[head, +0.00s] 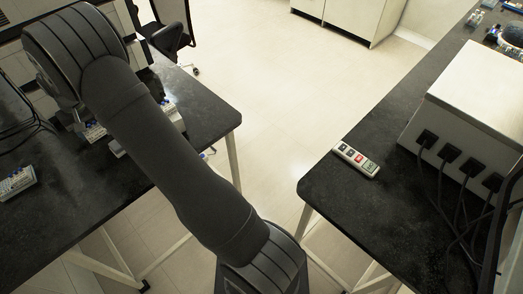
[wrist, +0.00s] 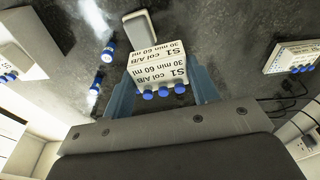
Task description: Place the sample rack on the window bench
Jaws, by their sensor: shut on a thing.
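A white sample rack (wrist: 160,68) with blue caps sits in the middle of the wrist view. Its faces read "S1", "30 min 60 ml" and "col A/B". My gripper (wrist: 162,80) has one blue finger on each side of this rack and is shut on it. I cannot tell whether the rack touches the dark bench top below it. In the head view my arm reaches over the left bench (head: 75,210) and largely hides the gripper. Small blue-capped racks (head: 95,132) show beside the arm there. No label says which bench is the window bench.
Another rack (wrist: 293,57) stands at the right in the wrist view; loose blue-capped vials (wrist: 107,57) lie at left. A pale block (wrist: 139,29) is behind the held rack.

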